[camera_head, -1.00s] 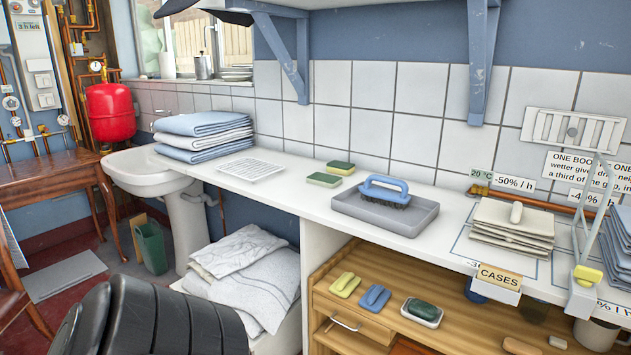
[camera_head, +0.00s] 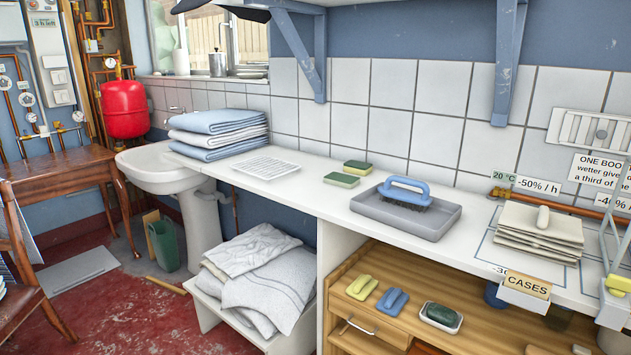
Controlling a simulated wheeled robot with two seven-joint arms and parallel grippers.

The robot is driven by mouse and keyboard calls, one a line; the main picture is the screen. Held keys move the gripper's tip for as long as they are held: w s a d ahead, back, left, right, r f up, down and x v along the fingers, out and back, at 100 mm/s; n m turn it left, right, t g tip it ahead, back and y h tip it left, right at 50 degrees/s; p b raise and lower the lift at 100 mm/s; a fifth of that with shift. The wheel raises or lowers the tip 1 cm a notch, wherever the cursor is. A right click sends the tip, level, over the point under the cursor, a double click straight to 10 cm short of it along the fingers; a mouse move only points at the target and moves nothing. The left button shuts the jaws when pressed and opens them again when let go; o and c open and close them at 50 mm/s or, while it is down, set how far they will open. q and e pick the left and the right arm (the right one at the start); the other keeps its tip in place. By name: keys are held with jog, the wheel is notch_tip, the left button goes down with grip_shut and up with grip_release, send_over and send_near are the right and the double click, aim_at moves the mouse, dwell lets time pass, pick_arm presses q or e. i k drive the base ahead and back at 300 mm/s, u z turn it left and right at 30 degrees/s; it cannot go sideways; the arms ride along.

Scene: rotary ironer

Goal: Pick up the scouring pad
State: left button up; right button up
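Two yellow sponges with green scouring tops lie on the white counter: one at the back (camera_head: 357,167), one just in front of it (camera_head: 338,180). They lie flat, close together, left of the grey tray. A dark green oval pad (camera_head: 440,313) sits in a small white dish (camera_head: 458,325) on the wooden shelf below the counter. Which of these green items is the scouring pad, I cannot tell for sure. Neither of my grippers shows in the head view.
A grey tray (camera_head: 446,218) holds a blue-handled brush (camera_head: 404,192). A white rack (camera_head: 265,167) and folded towels (camera_head: 218,128) lie to the left. Stacked cloths (camera_head: 540,228) stand right. Counter's front strip is clear.

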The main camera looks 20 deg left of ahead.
aim_at(348, 181)
jog(key=z, duration=3.25)
jog(key=k, duration=1.95)
jog(key=u, duration=2.05)
